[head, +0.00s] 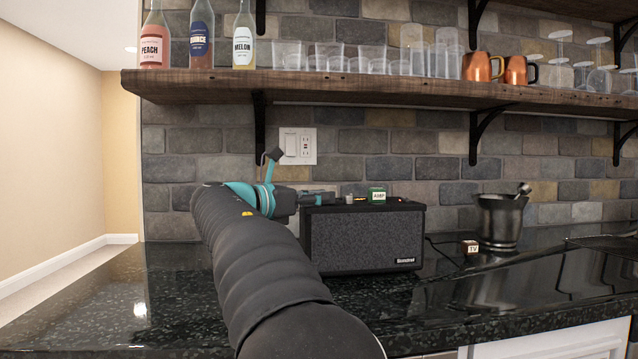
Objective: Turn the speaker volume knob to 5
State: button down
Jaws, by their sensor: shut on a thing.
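The speaker (362,240) is a black box with a grey mesh front and stands on the dark counter against the brick wall. My gripper (328,197) reaches in from the left at the speaker's top left edge. Its fingers are shut on what appears to be the volume knob on top, which they mostly hide. I cannot read the knob's setting from this view. A small grey knob-like part (349,199) shows just right of the fingertips.
A wooden shelf (400,88) with bottles, glasses and copper mugs hangs above the speaker. A dark metal pot (500,222) and a small block marked TV (470,247) stand to the right. The counter's left part (110,290) is clear.

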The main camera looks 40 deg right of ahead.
jog(key=m+g+y, duration=0.1)
jog(key=m+g, duration=0.2)
jog(key=g, duration=0.1)
jog(key=shift+w+g, duration=0.1)
jog(key=shift+g, duration=0.3)
jog(key=shift+m+g+y, duration=0.7)
jog(key=shift+m+g, duration=0.3)
jog(key=shift+g, duration=0.6)
jog(key=c, duration=1.2)
grip_release()
jog(key=shift+a, duration=0.1)
jog(key=shift+v, duration=3.65)
jog(key=shift+r, duration=0.15)
